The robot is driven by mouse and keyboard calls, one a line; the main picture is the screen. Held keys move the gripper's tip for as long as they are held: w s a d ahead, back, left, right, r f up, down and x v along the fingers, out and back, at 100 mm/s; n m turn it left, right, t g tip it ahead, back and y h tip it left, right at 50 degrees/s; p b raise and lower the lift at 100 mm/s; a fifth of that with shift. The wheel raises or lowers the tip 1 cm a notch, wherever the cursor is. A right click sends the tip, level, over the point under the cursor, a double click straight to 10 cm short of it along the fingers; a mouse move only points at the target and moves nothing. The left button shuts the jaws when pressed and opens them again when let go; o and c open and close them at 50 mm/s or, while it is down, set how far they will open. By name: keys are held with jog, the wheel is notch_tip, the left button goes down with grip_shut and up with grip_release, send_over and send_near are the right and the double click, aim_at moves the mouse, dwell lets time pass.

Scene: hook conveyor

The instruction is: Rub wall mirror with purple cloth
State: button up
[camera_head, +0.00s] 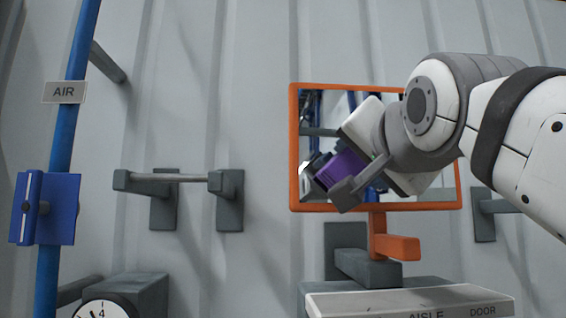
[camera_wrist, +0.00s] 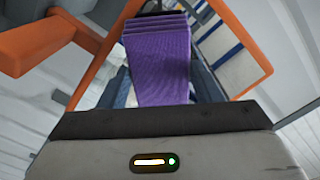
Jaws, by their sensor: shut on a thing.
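The wall mirror (camera_head: 375,206) has an orange frame and stands on an orange bracket at the right of centre in the head view. Its orange frame also shows in the wrist view (camera_wrist: 250,50), tilted, around reflections. In the wrist view the purple cloth (camera_wrist: 160,65) extends from the gripper toward the glass. I cannot tell whether it touches the glass.
A blue pipe (camera_head: 63,130) with an AIR label (camera_head: 64,92) and blue valve plate (camera_head: 45,208) stands at left. A grey rail (camera_head: 168,177) juts from the wall. Below the mirror are a sign box (camera_head: 410,300) and, farther left, a dial (camera_head: 104,307).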

jog(key=shift+w, duration=0.8)
jog(key=shift+d+b, duration=1.8)
jog(key=shift+d, duration=3.45)
jog(key=shift+a+r+p, duration=0.1)
jog(key=shift+a+p, duration=0.65)
jog(key=shift+a, duration=2.15)
jog(key=shift+a+p, duration=0.95)
jog(key=shift+a, duration=1.35)
jog(key=shift+r+p, duration=0.85)
jog(key=shift+r, duration=0.2)
jog(key=shift+d+f+b, duration=0.2)
jog(key=shift+d+b, duration=0.55)
jog(key=shift+d, duration=1.55)
jog(key=shift+d+b, duration=1)
jog(key=shift+d, duration=1.9)
jog(key=shift+a+r+p, duration=0.15)
jog(key=shift+a+p, duration=0.9)
jog(key=shift+a, duration=2.55)
